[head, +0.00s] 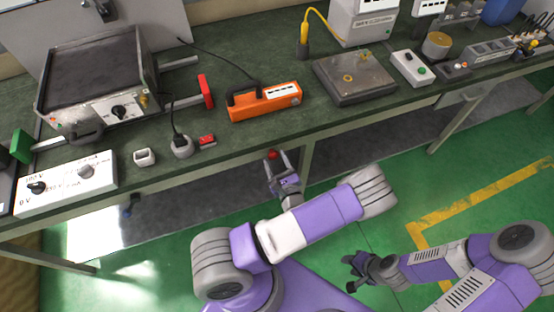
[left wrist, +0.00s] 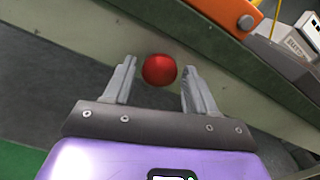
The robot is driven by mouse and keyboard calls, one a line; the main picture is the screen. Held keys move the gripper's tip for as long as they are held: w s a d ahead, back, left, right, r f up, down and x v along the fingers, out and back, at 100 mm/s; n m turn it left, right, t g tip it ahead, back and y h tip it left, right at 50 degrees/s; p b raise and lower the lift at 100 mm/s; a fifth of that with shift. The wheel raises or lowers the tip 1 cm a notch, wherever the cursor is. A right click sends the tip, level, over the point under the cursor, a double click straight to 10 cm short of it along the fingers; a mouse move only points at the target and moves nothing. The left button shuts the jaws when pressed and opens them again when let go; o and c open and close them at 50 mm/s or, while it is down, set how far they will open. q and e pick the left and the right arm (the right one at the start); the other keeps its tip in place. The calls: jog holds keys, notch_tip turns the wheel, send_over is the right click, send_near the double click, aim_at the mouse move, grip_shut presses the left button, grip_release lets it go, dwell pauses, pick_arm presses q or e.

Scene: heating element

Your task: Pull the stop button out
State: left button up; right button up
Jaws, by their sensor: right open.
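The stop button is a round red knob (head: 272,154) on the front edge of the workbench. In the left wrist view the red knob (left wrist: 159,70) sits between the two finger tips, with a gap on each side. My left gripper (head: 276,163) is open around it, and it also shows in the left wrist view (left wrist: 159,84). The fingers do not appear to touch the knob. The knob's base is hidden behind its round head. My right gripper (head: 355,266) is open and empty, low over the green floor, well away from the bench.
The green-topped workbench (head: 225,150) carries an orange device (head: 264,101), a flat grey plate (head: 354,78), a small red switch (head: 207,141) and a white dial panel (head: 66,183). A heater box with red and green handles stands at the left. The floor in front is free.

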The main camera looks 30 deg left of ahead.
pick_arm(q)
jog(key=shift+o, duration=0.8)
jog(key=p+v, duration=0.1)
jog(key=v, duration=0.6)
jog(key=shift+d, duration=0.15)
jog(key=shift+s, duration=0.15)
